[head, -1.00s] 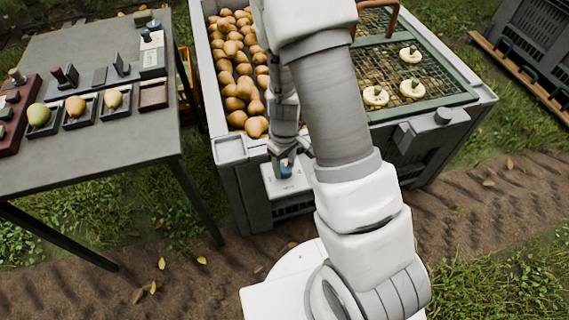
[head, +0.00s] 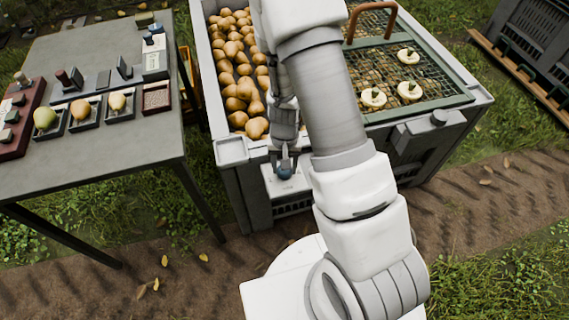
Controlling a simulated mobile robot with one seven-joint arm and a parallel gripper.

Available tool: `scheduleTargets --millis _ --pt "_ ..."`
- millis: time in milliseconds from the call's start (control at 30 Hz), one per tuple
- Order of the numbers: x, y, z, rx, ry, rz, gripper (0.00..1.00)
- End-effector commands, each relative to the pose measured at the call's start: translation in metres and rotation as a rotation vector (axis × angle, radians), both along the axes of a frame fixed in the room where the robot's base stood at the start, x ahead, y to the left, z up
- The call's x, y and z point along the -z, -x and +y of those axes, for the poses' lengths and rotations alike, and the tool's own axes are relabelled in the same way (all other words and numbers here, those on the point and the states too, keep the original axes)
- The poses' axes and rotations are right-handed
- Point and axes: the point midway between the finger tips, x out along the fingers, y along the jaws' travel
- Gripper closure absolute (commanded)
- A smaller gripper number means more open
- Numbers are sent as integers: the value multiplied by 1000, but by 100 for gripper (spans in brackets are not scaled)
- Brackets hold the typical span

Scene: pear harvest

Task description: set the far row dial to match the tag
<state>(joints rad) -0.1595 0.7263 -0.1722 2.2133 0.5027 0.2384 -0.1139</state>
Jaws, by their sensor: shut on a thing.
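No tag is readable in this view.
The grey bin (head: 231,150) holds many brown pears (head: 236,90) and a green-framed mesh lid (head: 440,104) with white round pieces. A grey table (head: 95,155) stands at left with pears in small trays. A dark crate (head: 540,50) stands at right.

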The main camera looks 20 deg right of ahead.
Motion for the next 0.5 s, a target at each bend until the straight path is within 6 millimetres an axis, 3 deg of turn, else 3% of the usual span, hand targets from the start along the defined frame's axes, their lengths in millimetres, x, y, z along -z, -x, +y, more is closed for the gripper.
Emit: scheduleTargets --millis 500 --pt "-1 0 0 140 -1 -1 100"
